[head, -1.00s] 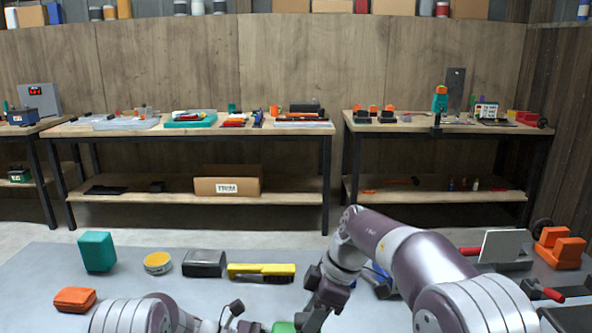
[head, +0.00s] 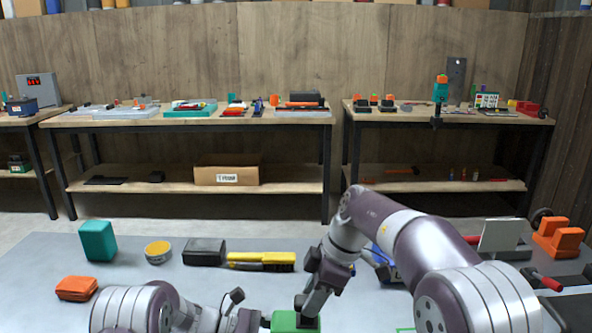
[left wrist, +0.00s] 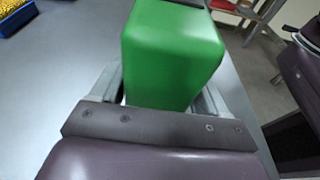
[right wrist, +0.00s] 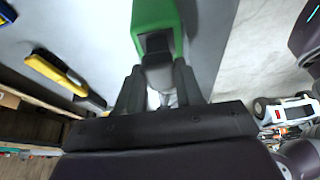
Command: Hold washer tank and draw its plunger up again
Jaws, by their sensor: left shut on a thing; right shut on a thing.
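The green washer tank (head: 284,321) is at the bottom edge of the head view, partly cut off. It fills the upper middle of the left wrist view (left wrist: 172,50), where my left gripper (left wrist: 158,88) is shut on it with one finger on each side. My right gripper (head: 307,307) is above the tank, over its dark top. In the right wrist view, my right gripper (right wrist: 158,80) is shut on the plunger (right wrist: 156,48), a dark piece at the tank's top end. The fingers hide much of the plunger, so how far it is drawn up cannot be told.
A yellow and black tool (head: 261,261), a black box (head: 204,251), a yellow tin (head: 158,251), a teal block (head: 98,241) and an orange block (head: 77,288) lie on the grey table. Orange blocks (head: 559,240) stand at its right. Workbenches line the back wall.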

